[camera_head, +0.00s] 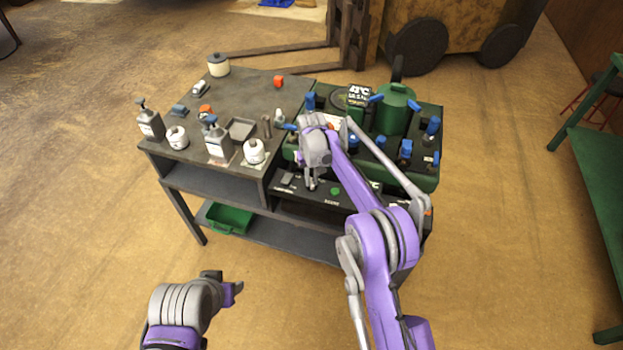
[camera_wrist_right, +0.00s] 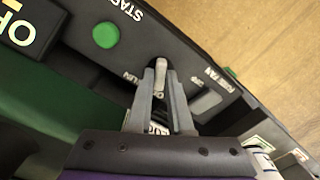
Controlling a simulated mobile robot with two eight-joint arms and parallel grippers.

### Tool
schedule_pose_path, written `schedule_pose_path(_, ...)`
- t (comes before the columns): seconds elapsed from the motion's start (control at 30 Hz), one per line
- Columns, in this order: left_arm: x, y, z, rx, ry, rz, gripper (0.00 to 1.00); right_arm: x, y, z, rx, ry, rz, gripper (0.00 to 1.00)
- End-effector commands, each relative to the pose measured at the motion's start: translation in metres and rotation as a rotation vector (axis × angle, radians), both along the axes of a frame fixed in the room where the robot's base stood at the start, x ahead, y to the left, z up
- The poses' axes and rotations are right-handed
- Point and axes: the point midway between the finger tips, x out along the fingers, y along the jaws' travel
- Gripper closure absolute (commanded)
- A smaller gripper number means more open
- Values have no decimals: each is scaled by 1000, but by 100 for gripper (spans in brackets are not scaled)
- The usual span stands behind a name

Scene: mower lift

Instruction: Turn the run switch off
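The black control panel (camera_head: 335,193) is on the front of the green machine on the bench. In the right wrist view it carries a round green button (camera_wrist_right: 105,35) and lettering. A small light-grey lever (camera_wrist_right: 161,68), apparently the run switch, shows at the tips of my right gripper (camera_wrist_right: 160,72), between RUN and OFF lettering. The right gripper (camera_head: 311,184) points down at the panel with its fingertips almost together. I cannot tell whether they press on the lever or only lie over it. My left gripper (camera_head: 237,290) is in front of the bench, away from everything.
A grey flat rocker (camera_wrist_right: 205,100) sits right of the lever. White jars (camera_head: 253,151) and pump bottles (camera_head: 150,122) stand on the bench's left half. Blue knobs (camera_head: 405,149) and a green cylinder (camera_head: 393,110) rise behind the panel. Open floor lies in front.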

Motion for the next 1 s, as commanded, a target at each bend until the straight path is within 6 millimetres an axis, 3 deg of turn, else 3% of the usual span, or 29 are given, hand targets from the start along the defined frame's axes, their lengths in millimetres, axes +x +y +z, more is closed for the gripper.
schedule_pose_path(0.03,0,0,0,0,0,0,50,0,0,0,0,0,0,71)
schedule_pose_path(0.13,0,0,0,0,0,0,50,0,0,0,0,0,-1,54)
schedule_pose_path(0.5,0,0,0,0,0,0,50,0,0,5,0,1,-1,54)
schedule_pose_path(1.0,1,0,5,0,-3,0,50,0,0,94,0,0,-1,54)
